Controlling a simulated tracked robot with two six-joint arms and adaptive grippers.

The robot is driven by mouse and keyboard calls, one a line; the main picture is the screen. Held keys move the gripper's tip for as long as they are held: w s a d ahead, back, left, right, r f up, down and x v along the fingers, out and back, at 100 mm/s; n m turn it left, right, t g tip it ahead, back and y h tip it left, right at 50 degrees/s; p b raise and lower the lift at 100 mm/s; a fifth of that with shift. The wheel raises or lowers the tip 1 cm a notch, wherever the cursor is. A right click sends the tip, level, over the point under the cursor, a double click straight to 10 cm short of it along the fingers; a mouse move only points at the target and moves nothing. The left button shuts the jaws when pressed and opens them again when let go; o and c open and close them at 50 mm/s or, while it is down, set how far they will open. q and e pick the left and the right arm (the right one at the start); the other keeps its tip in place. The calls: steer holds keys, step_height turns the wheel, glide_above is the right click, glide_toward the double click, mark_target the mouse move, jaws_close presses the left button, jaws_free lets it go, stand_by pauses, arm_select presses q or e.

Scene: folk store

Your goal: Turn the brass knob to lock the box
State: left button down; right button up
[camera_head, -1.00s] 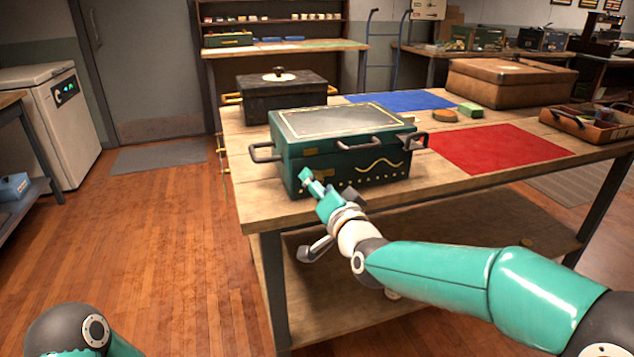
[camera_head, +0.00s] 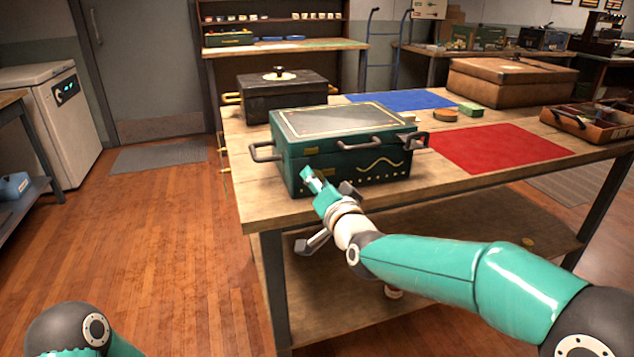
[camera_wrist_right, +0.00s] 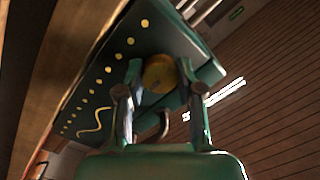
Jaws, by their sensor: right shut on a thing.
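The green box (camera_head: 345,160) stands near the front edge of the wooden table, with its lid down. Its front has a dotted gold row and a wavy gold line. The brass knob (camera_wrist_right: 159,73) shows in the right wrist view, on the front of the box between my fingers. My right gripper (camera_head: 312,180) is at the left part of the box front and hides the knob in the head view. In the right wrist view my right gripper (camera_wrist_right: 158,85) is shut on the knob. My left arm shows only at the bottom left; its gripper is out of view.
A black box (camera_head: 283,98) stands behind the green box. A red mat (camera_head: 498,148) and a blue mat (camera_head: 400,100) lie to the right and behind. A brown case (camera_head: 512,82) and a tray (camera_head: 590,124) are further right on the table (camera_head: 262,203).

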steer(key=shift+n, duration=0.3)
steer(key=n, duration=0.7)
steer(key=shift+p, duration=0.3)
steer(key=n+p, duration=0.2)
steer(key=n, duration=0.3)
steer(key=shift+a+h, duration=0.15)
steer(key=shift+h, duration=0.25)
steer(key=n+p, duration=0.1)
steer(key=n, duration=0.3)
steer(key=shift+s+n+p, duration=0.1)
steer(key=shift+n+p, duration=0.25)
steer(key=shift+n, duration=0.05)
steer(key=shift+f, duration=0.1)
steer(key=o, duration=1.1)
steer(key=shift+o, duration=0.4)
